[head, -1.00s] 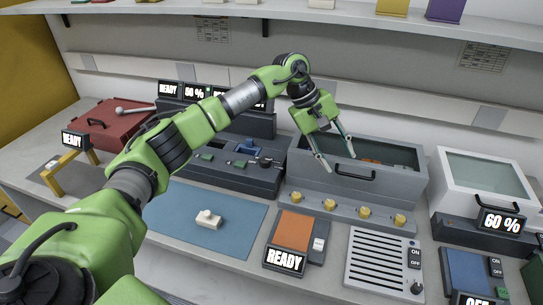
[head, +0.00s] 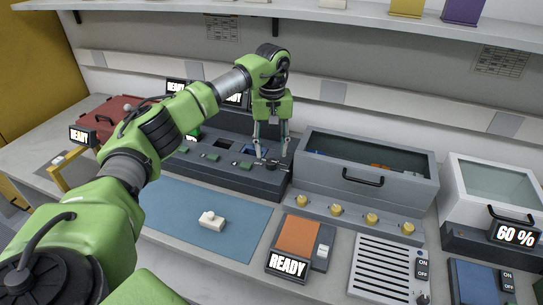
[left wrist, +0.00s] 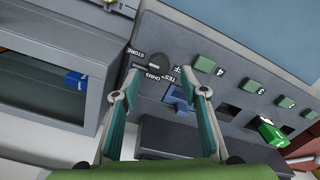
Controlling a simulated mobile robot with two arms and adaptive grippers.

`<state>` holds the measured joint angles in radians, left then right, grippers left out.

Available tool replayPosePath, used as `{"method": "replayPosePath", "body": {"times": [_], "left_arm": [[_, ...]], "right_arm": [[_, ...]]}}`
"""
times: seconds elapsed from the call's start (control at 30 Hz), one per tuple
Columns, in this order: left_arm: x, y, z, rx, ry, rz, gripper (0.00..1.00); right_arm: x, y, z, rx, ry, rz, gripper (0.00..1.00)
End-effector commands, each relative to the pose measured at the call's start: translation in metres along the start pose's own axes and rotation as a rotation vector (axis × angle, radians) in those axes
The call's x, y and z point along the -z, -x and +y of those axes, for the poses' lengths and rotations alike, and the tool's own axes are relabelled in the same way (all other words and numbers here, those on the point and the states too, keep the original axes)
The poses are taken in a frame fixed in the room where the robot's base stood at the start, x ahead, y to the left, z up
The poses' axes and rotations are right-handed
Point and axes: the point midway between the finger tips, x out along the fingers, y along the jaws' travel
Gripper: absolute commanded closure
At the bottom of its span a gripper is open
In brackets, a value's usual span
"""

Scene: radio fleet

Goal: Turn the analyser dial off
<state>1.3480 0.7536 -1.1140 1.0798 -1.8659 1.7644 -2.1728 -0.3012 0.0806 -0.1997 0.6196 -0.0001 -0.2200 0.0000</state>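The analyser (head: 225,172) is a dark grey unit behind the blue mat, with green keys along its front and a black dial (head: 272,164) near its right end. The dial also shows in the left wrist view (left wrist: 157,61), beside printed labels, one reading STORE. Its exact setting is too small to tell. My left gripper (head: 270,150) points down over the dial end of the analyser. Its two fingers are apart and empty in the left wrist view (left wrist: 160,84), with the dial just beyond the tips. I cannot tell whether they touch it. My right gripper is not in view.
A grey glass-topped box (head: 368,167) with yellow knobs stands just right of the analyser. A blue piece (left wrist: 180,99) sits in the analyser near the fingers. A white block (head: 211,221) lies on the blue mat (head: 165,207). A shelf runs above.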

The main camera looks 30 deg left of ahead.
Motion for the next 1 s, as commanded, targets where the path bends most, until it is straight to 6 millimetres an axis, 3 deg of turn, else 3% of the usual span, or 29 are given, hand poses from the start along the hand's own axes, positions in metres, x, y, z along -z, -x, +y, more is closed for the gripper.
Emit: {"method": "replayPosePath", "body": {"times": [0.23, 0.6, 0.63, 0.77, 1.0], "left_arm": [[0.000, -0.032, 0.000, 0.000, 0.000, 0.000, 0.60], [0.000, -0.039, 0.001, -0.002, -0.001, 0.001, 0.60], [0.000, -0.039, 0.001, -0.002, -0.001, 0.001, 0.63], [0.000, -0.039, 0.001, -0.001, -0.001, 0.001, 0.96], [0.000, -0.039, 0.001, -0.001, 0.004, 0.001, 0.98]], "right_arm": [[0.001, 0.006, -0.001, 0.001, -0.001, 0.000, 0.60], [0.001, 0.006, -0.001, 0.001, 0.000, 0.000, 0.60], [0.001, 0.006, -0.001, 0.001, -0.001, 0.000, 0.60], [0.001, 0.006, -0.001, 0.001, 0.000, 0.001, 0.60], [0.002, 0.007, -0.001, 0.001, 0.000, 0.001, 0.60]]}}
